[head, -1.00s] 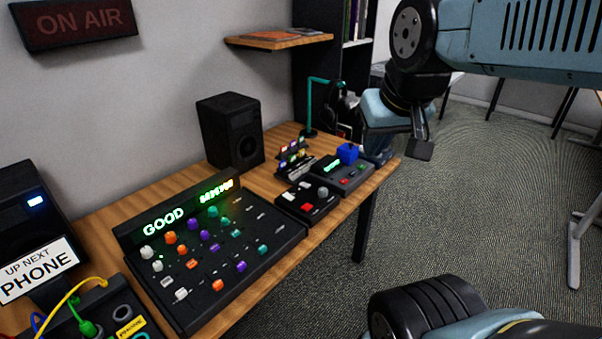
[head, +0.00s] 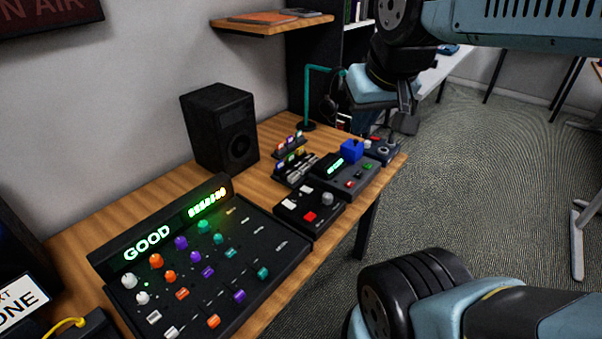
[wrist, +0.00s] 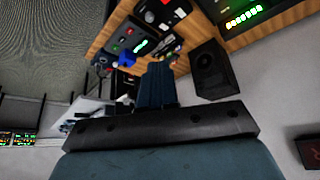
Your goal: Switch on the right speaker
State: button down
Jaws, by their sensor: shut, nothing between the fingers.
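The right speaker (head: 222,128) is a black box with a round cone, upright at the back of the wooden desk by the wall. No lit lamp shows on it. In the wrist view the speaker (wrist: 209,70) appears right of centre, beyond my gripper. My gripper (head: 405,122) is shut and empty, in the air beyond the desk's far right end, well to the right of the speaker and apart from it. In the wrist view my gripper (wrist: 155,85) points toward the desk.
A mixer (head: 205,262) with a lit GOOD display lies at the desk's front left. A pad with buttons (head: 310,210), a box with a blue block (head: 350,150) and a teal headphone stand (head: 307,95) stand to the right. A shelf (head: 270,24) hangs above.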

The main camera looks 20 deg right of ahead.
jog(key=n+g, duration=0.7)
jog(key=n, duration=1.8)
send_over(310, 189)
jog(key=w+a, duration=0.1)
jog(key=w, duration=0.1)
notch_tip(310, 189, down, 23)
jog(key=shift+s+a+r+h, duration=0.15)
jog(key=shift+s+r+h, duration=0.1)
jog(key=shift+h, duration=0.15)
jog(key=shift+f, duration=0.1)
jog(key=f, duration=0.4)
jog(key=s+f, duration=0.1)
jog(key=f, duration=0.4)
jog(key=d+f, duration=0.1)
jog(key=f, duration=0.3)
jog(key=shift+s+f, duration=0.2)
jog(key=shift+f, duration=0.2)
